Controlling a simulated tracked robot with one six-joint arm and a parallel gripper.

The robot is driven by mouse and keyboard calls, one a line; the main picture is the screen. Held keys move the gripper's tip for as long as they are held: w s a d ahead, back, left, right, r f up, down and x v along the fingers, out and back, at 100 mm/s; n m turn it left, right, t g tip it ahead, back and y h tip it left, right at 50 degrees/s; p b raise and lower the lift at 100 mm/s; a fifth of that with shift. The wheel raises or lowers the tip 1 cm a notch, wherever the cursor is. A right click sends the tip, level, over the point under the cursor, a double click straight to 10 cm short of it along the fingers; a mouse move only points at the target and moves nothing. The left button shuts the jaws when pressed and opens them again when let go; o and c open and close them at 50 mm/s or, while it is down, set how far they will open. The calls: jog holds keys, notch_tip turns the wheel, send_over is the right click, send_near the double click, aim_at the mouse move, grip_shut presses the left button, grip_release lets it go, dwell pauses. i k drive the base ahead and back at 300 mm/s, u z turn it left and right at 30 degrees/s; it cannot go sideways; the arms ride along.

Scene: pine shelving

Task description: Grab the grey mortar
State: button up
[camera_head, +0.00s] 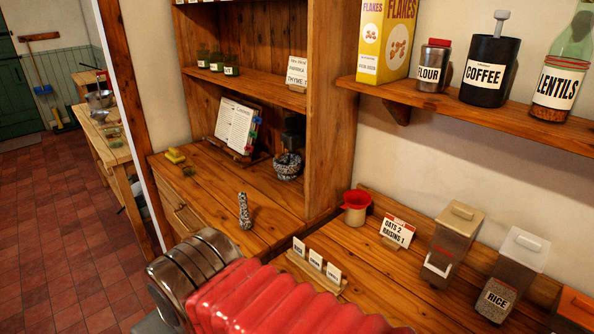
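The grey speckled mortar (288,166) sits on the wooden cabinet top, at the back right near the upright side panel. A dark object stands close behind it. A grey speckled pestle (245,211) stands upright on the same top, nearer to me and left of the mortar. My red ribbed arm crosses the bottom of the view. Its metal end, my gripper (190,268), is at the lower left, well apart from the mortar. I cannot make out its fingertips or anything held.
A recipe stand (237,127) is left of the mortar, and a yellow sponge (175,156) lies further left. The cabinet top around the pestle is mostly clear.

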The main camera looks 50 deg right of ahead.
aim_at(287, 167)
jog(key=u, duration=0.05)
jog(key=i, duration=1)
jog(key=z, duration=0.05)
